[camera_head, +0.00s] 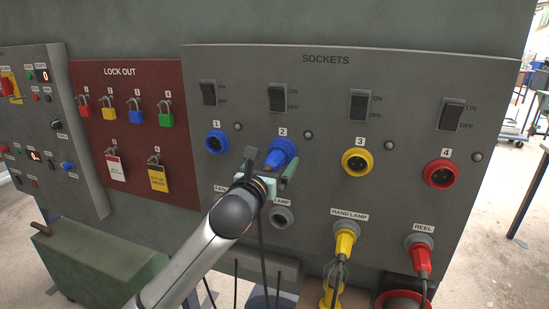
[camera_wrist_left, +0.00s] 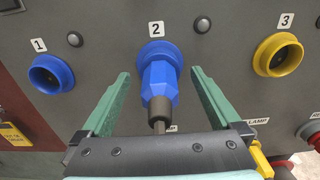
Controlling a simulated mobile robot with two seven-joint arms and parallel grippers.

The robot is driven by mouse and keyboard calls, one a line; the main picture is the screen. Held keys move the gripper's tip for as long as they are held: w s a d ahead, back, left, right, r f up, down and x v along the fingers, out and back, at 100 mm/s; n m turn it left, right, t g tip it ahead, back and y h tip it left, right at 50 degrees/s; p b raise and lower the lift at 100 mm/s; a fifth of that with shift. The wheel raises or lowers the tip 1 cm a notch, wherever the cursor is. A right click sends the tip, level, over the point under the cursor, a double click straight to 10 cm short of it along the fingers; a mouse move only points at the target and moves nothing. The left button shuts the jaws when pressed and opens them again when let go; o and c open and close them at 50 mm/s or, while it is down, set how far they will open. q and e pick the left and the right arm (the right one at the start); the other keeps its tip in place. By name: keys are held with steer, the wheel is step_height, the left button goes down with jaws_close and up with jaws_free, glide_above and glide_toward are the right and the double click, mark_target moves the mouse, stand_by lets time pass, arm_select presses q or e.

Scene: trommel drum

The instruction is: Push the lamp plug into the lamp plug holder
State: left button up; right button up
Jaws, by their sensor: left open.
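A blue plug (camera_head: 281,150) sits in socket 2 on the grey sockets panel; its dark cable hangs down. In the left wrist view the plug (camera_wrist_left: 160,84) points down toward me between the fingers. My left gripper (camera_head: 270,161) is open, with one green finger on each side of the plug and visible gaps between. The round grey holder under the partly hidden LAMP label (camera_head: 281,216) looks empty, just right of and below my gripper. The holder to its left is hidden behind my gripper and wrist. My right gripper is not in view.
Socket 1 (camera_head: 215,142), yellow socket 3 (camera_head: 357,162) and red socket 4 (camera_head: 442,174) look empty. A yellow plug (camera_head: 345,243) sits in the HAND LAMP holder and a red plug (camera_head: 421,259) in the REEL holder. A red lock-out board (camera_head: 130,132) is at left.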

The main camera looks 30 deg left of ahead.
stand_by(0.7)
arm_select(q)
steer(key=shift+p, duration=0.45)
jaws_close()
stand_by(0.7)
steer(key=shift+s, duration=0.1)
steer(key=shift+p+v, duration=0.65)
steer(key=shift+v, duration=2.25)
steer(key=shift+s, duration=0.1)
